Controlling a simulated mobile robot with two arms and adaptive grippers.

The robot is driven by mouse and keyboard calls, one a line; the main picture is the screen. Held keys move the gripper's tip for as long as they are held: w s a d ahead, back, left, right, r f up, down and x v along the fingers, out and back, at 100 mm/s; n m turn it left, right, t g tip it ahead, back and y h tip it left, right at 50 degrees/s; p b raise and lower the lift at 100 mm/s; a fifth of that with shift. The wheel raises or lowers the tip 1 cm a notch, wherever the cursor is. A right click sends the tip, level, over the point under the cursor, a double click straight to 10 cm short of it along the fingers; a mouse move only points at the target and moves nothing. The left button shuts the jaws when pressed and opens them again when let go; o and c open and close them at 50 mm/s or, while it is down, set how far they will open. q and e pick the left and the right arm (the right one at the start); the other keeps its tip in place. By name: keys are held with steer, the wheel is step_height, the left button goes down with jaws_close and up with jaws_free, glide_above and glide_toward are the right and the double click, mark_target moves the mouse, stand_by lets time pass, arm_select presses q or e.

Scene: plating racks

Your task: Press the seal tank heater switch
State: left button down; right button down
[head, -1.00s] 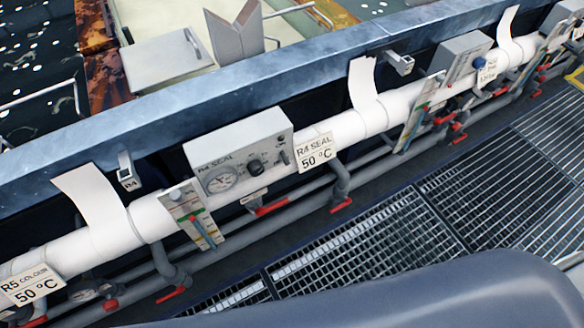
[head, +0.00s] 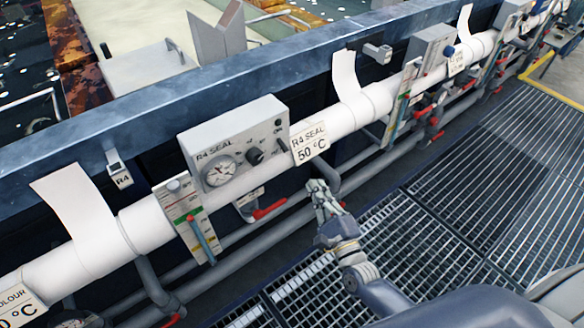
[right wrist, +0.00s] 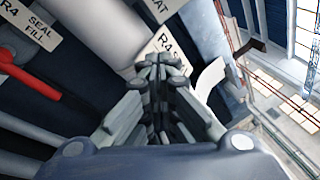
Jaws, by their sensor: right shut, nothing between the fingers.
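The seal tank heater box (head: 236,146), a grey box marked "R4 SEAL", is mounted above the white pipe in the head view. Its face has a round dial (head: 219,172), a black knob (head: 255,156) and a small dark toggle switch (head: 282,146) at the right end. My right gripper (head: 319,190) is shut and empty, below and right of the box, just under the "R4 SEAL 50 °C" sign (head: 310,144). In the right wrist view, the closed fingers (right wrist: 161,68) point towards that sign (right wrist: 172,50). My left gripper is out of view.
A gauge strip (head: 190,222) hangs left of the box. A red valve handle (head: 270,208) sits below it, also in the right wrist view (right wrist: 26,76). A "R4 SEAL FILL" label (right wrist: 28,28) is near. Floor grating (head: 440,230) lies open at right.

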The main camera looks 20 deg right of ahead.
mark_target(277, 138)
step_height(277, 138, up, 2)
steer(key=shift+s+m+t+h, duration=0.1)
steer(key=shift+m+t+h, duration=0.3)
steer(key=shift+m, duration=0.4)
steer(key=w+a+r+p, duration=0.1)
steer(key=w, duration=0.1)
steer(key=w+a+r+p, duration=0.1)
steer(key=w, duration=0.2)
steer(key=w+a+r+p, duration=0.1)
steer(key=w+r, duration=0.1)
steer(key=shift+w+a+r+p, duration=0.1)
steer(key=shift+w+a+p, duration=0.15)
steer(key=shift+w+p, duration=0.15)
